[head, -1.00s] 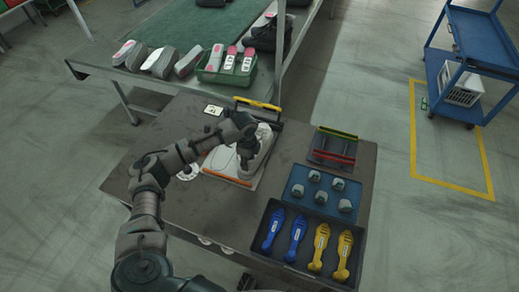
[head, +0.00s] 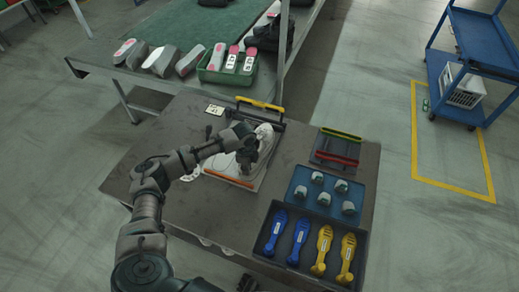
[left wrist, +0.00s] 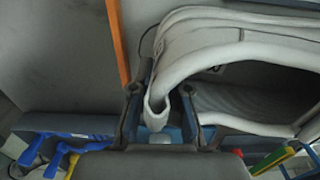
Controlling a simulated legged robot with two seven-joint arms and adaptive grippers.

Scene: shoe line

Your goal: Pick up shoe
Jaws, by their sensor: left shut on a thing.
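The shoe is pale grey. In the head view the shoe (head: 265,131) shows partly behind my left gripper (head: 246,163), over the board with an orange strip on the work table. In the left wrist view the shoe (left wrist: 225,42) fills the upper right, with its collar opening facing the camera. My left gripper (left wrist: 160,108) is shut on the shoe, with a fold of its collar edge between the two fingers. The head view does not show clearly whether the sole touches the board. My right gripper is not in view.
On the dark work table (head: 150,195), a tray (head: 263,236) with blue and yellow tools, a blue tray (head: 337,209) of small grey parts and a rack with green and red bars (head: 338,147) stand right. A green crate (head: 212,75) stands on the bench behind.

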